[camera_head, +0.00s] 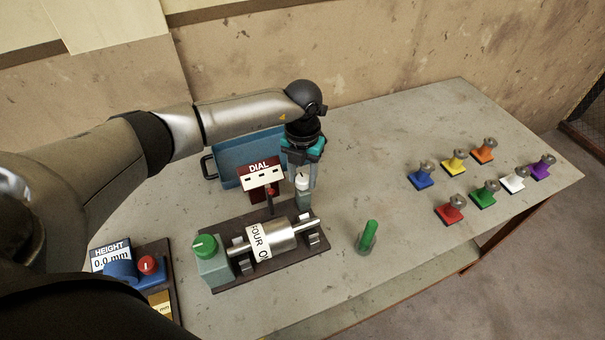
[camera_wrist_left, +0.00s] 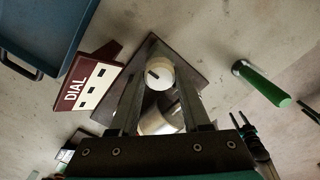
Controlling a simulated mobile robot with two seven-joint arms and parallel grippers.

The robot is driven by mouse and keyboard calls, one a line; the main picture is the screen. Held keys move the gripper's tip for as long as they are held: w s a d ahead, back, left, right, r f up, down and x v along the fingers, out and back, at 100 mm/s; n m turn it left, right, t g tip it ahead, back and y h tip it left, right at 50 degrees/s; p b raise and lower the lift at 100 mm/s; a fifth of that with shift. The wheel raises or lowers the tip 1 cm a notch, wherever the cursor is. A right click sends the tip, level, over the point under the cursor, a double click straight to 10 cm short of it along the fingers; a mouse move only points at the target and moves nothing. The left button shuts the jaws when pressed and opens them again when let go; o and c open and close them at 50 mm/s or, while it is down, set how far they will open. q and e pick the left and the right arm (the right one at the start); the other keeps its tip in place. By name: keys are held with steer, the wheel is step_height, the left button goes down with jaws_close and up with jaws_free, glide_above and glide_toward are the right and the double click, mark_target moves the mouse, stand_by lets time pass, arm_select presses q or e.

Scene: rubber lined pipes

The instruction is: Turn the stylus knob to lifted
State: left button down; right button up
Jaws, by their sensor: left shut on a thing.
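The stylus knob looks to be the white knob (camera_head: 302,183) with a dark pointer line, on a pale post at the back right of the rig. It also shows in the left wrist view (camera_wrist_left: 160,73), between my fingers. My left gripper (camera_head: 302,179) reaches down from above and is shut on this white knob, one finger on each side. The red and white DIAL sign (camera_head: 260,175) stands just left of it; it also shows in the left wrist view (camera_wrist_left: 88,85). My right gripper is in neither view.
A metal cylinder (camera_head: 273,238) with a paper label lies across the rig, beside a green knob (camera_head: 205,246). A blue tray (camera_head: 232,160) is behind. A green stick (camera_head: 368,236) stands to the right. Several coloured stamps, including a blue one (camera_head: 420,178), stand farther right. A HEIGHT box (camera_head: 110,257) is front left.

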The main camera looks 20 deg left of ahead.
mark_target(303, 179)
arm_select(q)
steer(key=shift+c, duration=1.8)
jaws_free()
steer(key=shift+r, duration=0.1)
step_height(303, 179, up, 15)
steer(key=shift+b, duration=0.3)
